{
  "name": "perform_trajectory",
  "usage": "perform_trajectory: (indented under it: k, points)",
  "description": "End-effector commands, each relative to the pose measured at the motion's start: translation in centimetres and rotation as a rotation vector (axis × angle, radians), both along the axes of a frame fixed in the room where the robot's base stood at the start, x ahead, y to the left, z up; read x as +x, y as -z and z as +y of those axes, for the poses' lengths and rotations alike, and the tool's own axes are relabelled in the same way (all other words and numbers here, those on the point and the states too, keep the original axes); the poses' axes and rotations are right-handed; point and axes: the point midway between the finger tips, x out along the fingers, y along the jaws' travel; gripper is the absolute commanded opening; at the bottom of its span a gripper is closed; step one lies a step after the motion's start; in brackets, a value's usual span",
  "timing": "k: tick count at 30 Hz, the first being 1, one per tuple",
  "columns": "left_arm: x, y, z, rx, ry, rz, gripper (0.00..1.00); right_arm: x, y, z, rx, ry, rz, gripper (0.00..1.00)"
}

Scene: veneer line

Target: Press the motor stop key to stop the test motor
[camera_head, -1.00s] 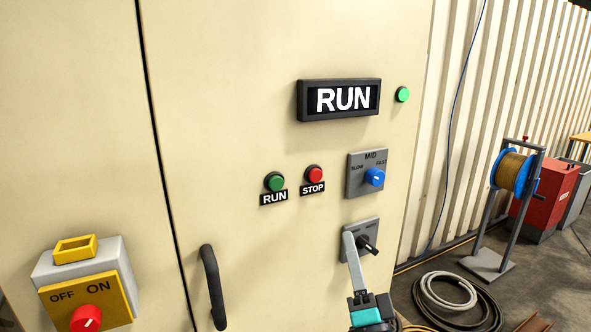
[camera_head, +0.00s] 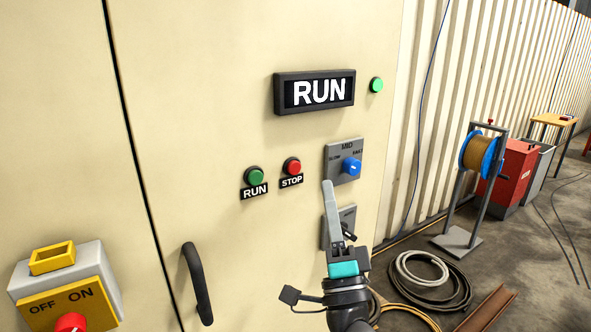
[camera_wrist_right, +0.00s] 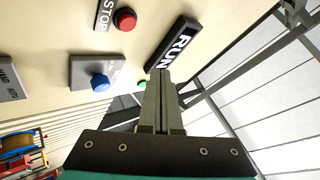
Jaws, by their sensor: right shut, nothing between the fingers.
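The red STOP key (camera_head: 292,166) sits on the beige cabinet door, with a STOP label under it. It also shows at the top of the right wrist view (camera_wrist_right: 125,19). The green RUN key (camera_head: 254,176) is just left of it. The display (camera_head: 315,92) above reads RUN, and a green lamp (camera_head: 376,85) beside it looks lit. My right gripper (camera_head: 328,185) is shut and empty, its tip below and right of the STOP key and apart from it. It partly covers the lower selector switch (camera_head: 348,231). My left gripper is not in view.
A blue speed knob (camera_head: 352,166) on a grey plate is close to the right of my fingertips. A door handle (camera_head: 197,284) and a yellow ON/OFF switch box (camera_head: 68,297) are at lower left. Coiled hoses (camera_head: 430,280) and a cable reel (camera_head: 480,155) stand right.

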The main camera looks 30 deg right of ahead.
Motion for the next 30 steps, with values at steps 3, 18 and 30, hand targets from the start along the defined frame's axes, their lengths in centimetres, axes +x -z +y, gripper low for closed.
perform_trajectory:
  k: [3, 18, 30]
  points:
    - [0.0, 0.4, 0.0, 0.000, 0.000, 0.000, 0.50, 1.8, 0.0, 0.2, 0.000, 0.000, -0.002, 0.00]
    - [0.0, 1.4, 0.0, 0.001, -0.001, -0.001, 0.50, 6.7, 0.0, 0.6, 0.000, -0.001, 0.001, 0.00]
    - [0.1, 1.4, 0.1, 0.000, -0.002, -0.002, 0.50, 6.8, 0.0, 0.6, -0.001, 0.000, 0.002, 0.00]
